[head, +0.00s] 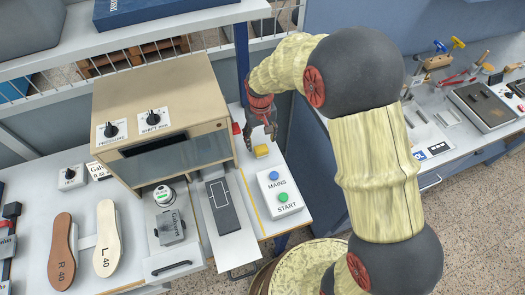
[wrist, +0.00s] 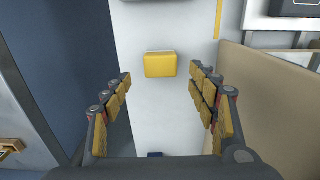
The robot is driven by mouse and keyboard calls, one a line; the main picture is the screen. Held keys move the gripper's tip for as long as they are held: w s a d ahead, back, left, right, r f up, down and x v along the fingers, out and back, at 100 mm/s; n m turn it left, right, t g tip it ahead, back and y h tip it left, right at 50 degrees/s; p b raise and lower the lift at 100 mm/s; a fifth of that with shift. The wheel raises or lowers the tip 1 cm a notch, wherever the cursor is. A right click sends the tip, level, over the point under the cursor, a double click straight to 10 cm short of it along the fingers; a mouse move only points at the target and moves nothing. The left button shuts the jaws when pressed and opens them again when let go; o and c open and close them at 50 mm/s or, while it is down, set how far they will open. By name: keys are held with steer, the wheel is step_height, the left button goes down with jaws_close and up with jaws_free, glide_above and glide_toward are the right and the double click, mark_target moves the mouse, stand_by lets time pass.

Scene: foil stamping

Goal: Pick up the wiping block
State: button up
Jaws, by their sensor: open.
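The wiping block looks to be the small yellow block (head: 261,151) on the white bench top, behind the MAINS and START button box. In the wrist view the yellow block (wrist: 160,65) lies flat, a little beyond the fingertips and between their lines. My gripper (head: 259,134) is open and empty, just above and behind the block in the head view. In the wrist view both fingers of my gripper (wrist: 161,77) are spread wide on either side, apart from the block.
The beige stamping machine (head: 165,110) stands left of the block. The button box (head: 279,192) with blue and green buttons is in front of it. Shoe soles (head: 106,240) lie at the left. A tool bench (head: 450,130) stands at the right. The bench top around the block is clear.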

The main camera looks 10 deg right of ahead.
mark_target(261, 147)
step_height(261, 147, down, 5)
steer(key=shift+f+b, duration=0.15)
steer(key=shift+b, duration=0.5)
steer(key=shift+s, duration=0.1)
steer(key=c, duration=0.3)
steer(key=c, duration=0.9)
steer(key=shift+c, duration=0.2)
